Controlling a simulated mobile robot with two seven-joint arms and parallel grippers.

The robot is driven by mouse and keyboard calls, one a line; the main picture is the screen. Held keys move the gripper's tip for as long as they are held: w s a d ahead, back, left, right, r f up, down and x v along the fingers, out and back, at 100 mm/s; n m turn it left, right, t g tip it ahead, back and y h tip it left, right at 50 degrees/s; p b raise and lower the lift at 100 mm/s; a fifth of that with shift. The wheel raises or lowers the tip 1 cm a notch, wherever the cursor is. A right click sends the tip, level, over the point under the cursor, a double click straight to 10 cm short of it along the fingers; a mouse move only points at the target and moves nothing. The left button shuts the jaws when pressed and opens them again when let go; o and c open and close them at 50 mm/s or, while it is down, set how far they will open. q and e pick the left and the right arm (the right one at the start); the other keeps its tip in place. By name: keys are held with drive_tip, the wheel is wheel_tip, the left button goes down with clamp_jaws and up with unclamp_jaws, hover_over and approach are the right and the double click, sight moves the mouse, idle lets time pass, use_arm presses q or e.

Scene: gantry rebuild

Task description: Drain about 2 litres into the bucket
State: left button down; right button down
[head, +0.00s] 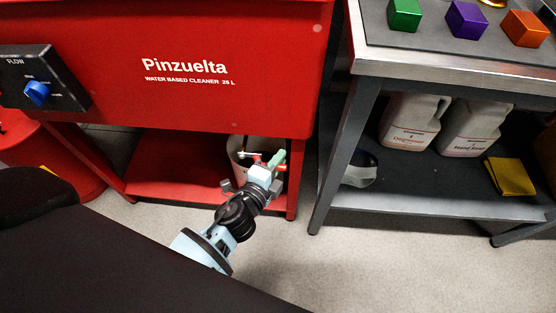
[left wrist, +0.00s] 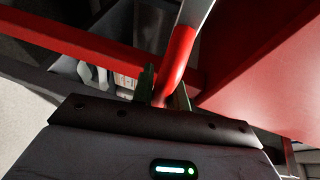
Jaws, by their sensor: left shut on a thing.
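The red parts washer (head: 185,70) stands at the left. The pale bucket (head: 237,172) is under its right end, partly hidden behind my left gripper and the drain fittings. My left gripper (head: 266,163) is in front of the bucket, under the tank. It is shut on a red-sleeved drain handle (left wrist: 176,62), which passes between the green fingers in the left wrist view and has a bare grey metal part above. The liquid level in the bucket is hidden. My right gripper is not in view.
A red lower shelf (head: 170,178) and a red leg (head: 292,190) are close to my arm. A grey bench (head: 430,66) on the right has coloured blocks on top, with white jugs (head: 408,122) and a yellow cloth (head: 510,176) below. The front floor is clear.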

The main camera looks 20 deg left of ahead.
use_arm(q)
drive_tip(key=f+m, duration=0.1)
drive_tip(key=f+m+y+p, duration=0.1)
drive_tip(key=f+m+g+p, duration=0.1)
drive_tip(key=shift+s+a+f, duration=0.1)
drive_tip(key=shift+a, duration=0.25)
drive_tip(key=c, duration=1.4)
unclamp_jaws()
